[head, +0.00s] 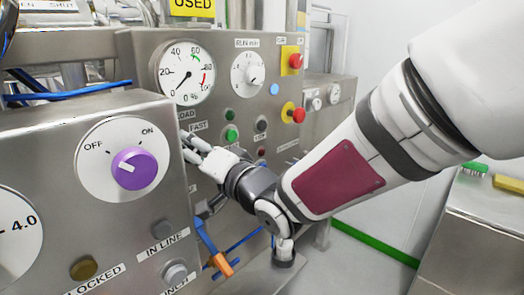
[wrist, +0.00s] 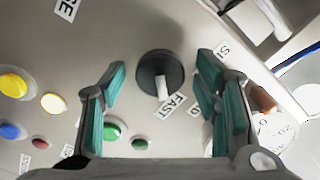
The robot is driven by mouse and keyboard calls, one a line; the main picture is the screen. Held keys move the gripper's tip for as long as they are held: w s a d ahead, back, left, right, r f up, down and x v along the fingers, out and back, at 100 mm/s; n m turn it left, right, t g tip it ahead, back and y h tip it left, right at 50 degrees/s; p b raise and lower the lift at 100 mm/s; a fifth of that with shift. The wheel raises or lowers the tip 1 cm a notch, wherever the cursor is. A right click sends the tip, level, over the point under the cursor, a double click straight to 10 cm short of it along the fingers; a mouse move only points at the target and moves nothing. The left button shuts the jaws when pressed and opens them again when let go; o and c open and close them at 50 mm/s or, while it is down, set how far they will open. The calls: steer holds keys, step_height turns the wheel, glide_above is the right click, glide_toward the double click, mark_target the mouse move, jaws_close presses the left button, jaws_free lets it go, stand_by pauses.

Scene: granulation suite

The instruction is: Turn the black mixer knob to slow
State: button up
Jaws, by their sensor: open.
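The black mixer knob (wrist: 151,69) is a round dial on the steel panel, seen in the wrist view between my fingers. Its white pointer mark is on the side by the FAST label (wrist: 177,106). My gripper (wrist: 162,73) is open, with a teal-padded finger on each side of the knob and a visible gap to it. The knob is hidden there behind the gripper and the nearer cabinet.
A purple OFF/ON knob (head: 140,169) is on the nearer cabinet, left of my gripper. Red buttons (head: 296,61), a green button (head: 231,135) and a round gauge (head: 186,73) are on the knob's panel. An orange-handled valve (head: 222,264) is below my gripper.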

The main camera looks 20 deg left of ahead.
steer(key=c, duration=1.1)
steer(key=shift+c, duration=0.2)
steer(key=shift+n+b, duration=0.3)
steer(key=shift+b, duration=0.05)
steer(key=shift+n+b, duration=8.55)
steer(key=shift+n, duration=0.05)
steer(key=o, duration=1.1)
